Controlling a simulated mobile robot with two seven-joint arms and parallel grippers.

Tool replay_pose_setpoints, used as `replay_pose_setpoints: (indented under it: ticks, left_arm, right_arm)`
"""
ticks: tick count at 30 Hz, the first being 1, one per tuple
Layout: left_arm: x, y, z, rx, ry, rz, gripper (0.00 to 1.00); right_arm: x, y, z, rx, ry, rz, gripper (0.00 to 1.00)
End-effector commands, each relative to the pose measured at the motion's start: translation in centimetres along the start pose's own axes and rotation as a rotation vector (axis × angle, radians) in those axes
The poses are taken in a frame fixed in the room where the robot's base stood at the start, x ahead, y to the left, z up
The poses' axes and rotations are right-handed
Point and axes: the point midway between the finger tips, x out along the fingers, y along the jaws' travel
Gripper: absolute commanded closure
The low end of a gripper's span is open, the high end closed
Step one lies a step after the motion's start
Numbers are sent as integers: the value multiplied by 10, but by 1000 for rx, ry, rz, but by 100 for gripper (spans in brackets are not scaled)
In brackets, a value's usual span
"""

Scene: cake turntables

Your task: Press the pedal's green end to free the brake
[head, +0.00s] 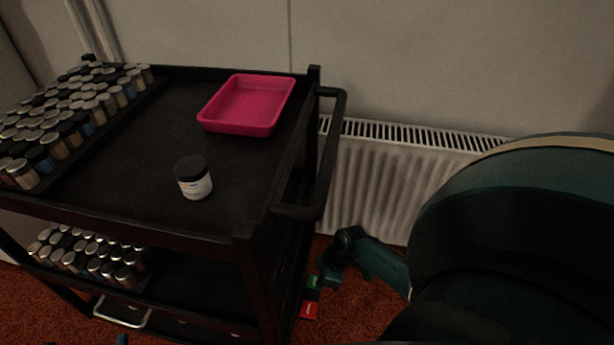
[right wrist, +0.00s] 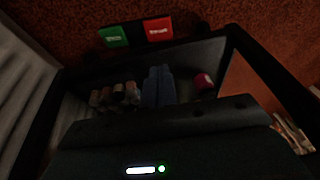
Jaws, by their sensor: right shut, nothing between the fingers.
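The pedal is low at the cart's right side, just above the red-brown carpet. Its green end (head: 312,282) is farther back in the head view and its red end (head: 309,310) nearer. In the right wrist view the green end (right wrist: 114,36) is left of the red end (right wrist: 158,29). My right gripper (head: 325,277) reaches down beside the green end, just to its right. Its fingers (right wrist: 158,88) are together and empty in the right wrist view. I cannot tell whether they touch the pedal.
A white radiator (head: 375,180) stands behind.

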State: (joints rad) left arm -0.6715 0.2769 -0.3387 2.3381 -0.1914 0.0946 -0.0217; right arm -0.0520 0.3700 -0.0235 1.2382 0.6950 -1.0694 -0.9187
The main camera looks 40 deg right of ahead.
Motion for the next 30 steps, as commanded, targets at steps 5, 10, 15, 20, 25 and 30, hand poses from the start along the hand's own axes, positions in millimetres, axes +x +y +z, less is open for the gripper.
replay_pose_setpoints:
  ticks: [5, 10, 15, 20, 25, 30]
  left_arm:
    - [0, 0, 2, -6, 3, 0, 35]
    - [2, 2, 7, -36, 23, 1, 35]
    - [5, 6, 7, -95, 59, 11, 35]
    - [6, 10, 7, -150, 89, 25, 35]
    - [14, 2, -8, -100, 197, 29, 35]
    - [18, -3, -20, -54, 269, 28, 35]
  right_arm:
    - [7, 0, 0, 1, 1, 0, 100]
    - [34, 0, 0, 3, 2, -1, 100]
    - [73, 0, 1, 3, 2, -1, 100]
    - [106, 0, 1, 2, 1, 0, 100]
    - [128, -3, 8, 2, 1, 1, 100]
    - [138, -6, 11, 1, 0, 1, 100]
